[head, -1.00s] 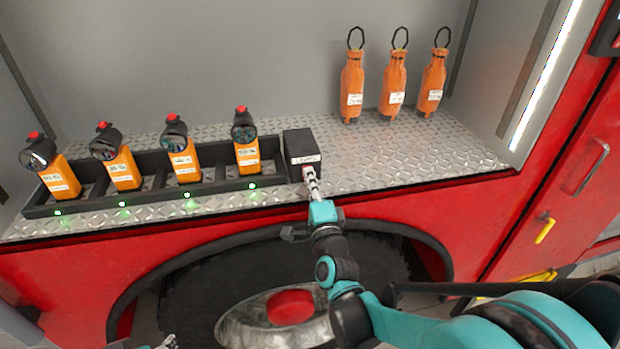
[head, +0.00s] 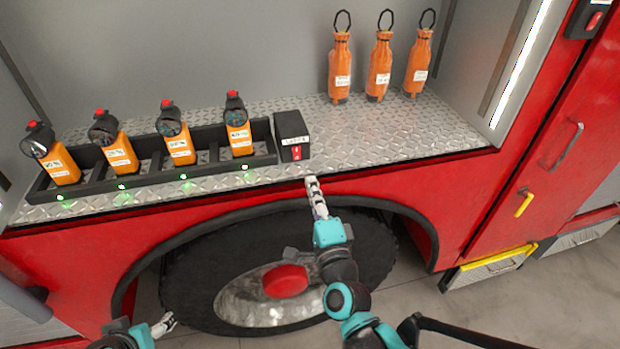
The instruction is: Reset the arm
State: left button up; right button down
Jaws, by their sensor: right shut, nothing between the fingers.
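My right gripper (head: 313,184) is shut and empty. It is just in front of the shelf edge, below and apart from the black box with a red switch (head: 294,140) at the right end of the charger rack. My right arm reaches up to it from the bottom of the head view. My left gripper (head: 168,322) is at the lower left in front of the wheel, small and pointing right; its finger state is unclear.
A black charger rack (head: 209,172) holds several orange lamps with green lights below. A wheel (head: 200,270) and red truck side are below. A yellow-edged step (head: 490,262) is at right.

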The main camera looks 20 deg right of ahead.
jog(key=shift+s, duration=0.15)
jog(key=a+f+n+g+y+b, duration=0.55)
jog(key=a+f+n+b, duration=0.2)
jog(key=f+n, duration=0.55)
jog(key=s+d+f+n+g+h+b, duration=0.1)
jog(key=s+f+n+g+b, duration=0.3)
jog(key=s+f, duration=0.5)
notch_tip(320, 180, down, 3)
jog(key=d+n+g, duration=0.1)
jog(key=n+g, duration=0.1)
jog(key=n, duration=0.1)
jog(key=shift+s+r+g+h, duration=0.2)
jog(key=shift+g+h, duration=0.15)
